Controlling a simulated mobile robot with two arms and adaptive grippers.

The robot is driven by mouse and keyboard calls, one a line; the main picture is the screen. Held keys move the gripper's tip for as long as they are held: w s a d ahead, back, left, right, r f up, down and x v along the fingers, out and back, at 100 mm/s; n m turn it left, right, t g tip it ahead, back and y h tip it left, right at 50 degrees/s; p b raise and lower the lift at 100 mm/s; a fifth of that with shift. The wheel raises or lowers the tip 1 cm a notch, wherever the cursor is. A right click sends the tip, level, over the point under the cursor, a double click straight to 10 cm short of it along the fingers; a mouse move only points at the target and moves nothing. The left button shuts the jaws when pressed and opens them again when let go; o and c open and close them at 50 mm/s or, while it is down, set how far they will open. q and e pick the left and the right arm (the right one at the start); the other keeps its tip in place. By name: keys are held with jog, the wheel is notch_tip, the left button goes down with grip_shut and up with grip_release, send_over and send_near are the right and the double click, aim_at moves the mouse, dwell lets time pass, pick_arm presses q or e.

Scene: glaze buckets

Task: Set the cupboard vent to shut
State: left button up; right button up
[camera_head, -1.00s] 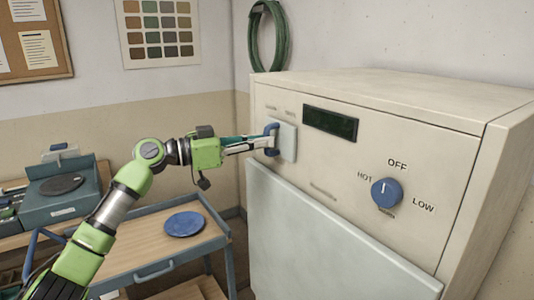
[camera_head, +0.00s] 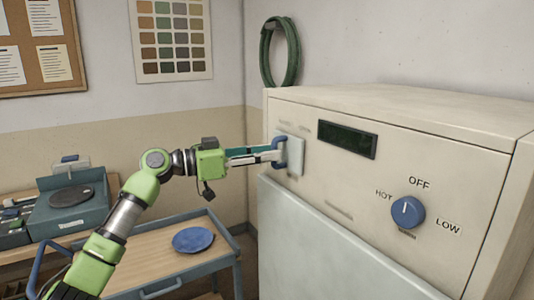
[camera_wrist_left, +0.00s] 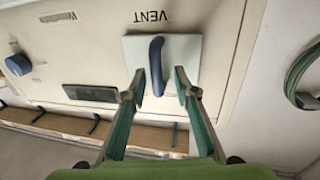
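The vent control is a pale square plate (camera_head: 295,158) with a blue handle (camera_head: 282,146), on the upper left of the cream cupboard front (camera_head: 340,181). In the left wrist view the blue handle (camera_wrist_left: 156,62) stands on its plate (camera_wrist_left: 188,48), beside the word VENT, which appears upside down. My left gripper (camera_head: 277,153) reaches the handle from the left. In the wrist view my left gripper (camera_wrist_left: 161,82) is open, its two fingers apart on either side of the handle, with gaps showing. The small markings above the plate are too faint to read. My right gripper is out of view.
A blue dial (camera_head: 407,212) marked OFF, HOT and LOW and a dark display (camera_head: 347,139) share the cupboard front. A cart (camera_head: 130,272) with a blue disc (camera_head: 193,240) stands below my left arm. A green hose (camera_head: 280,52) hangs on the wall behind.

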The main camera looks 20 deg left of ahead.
pick_arm(q)
jog(key=v, duration=1.1)
jog(key=shift+a, duration=0.35)
jog(key=shift+s+f, duration=0.1)
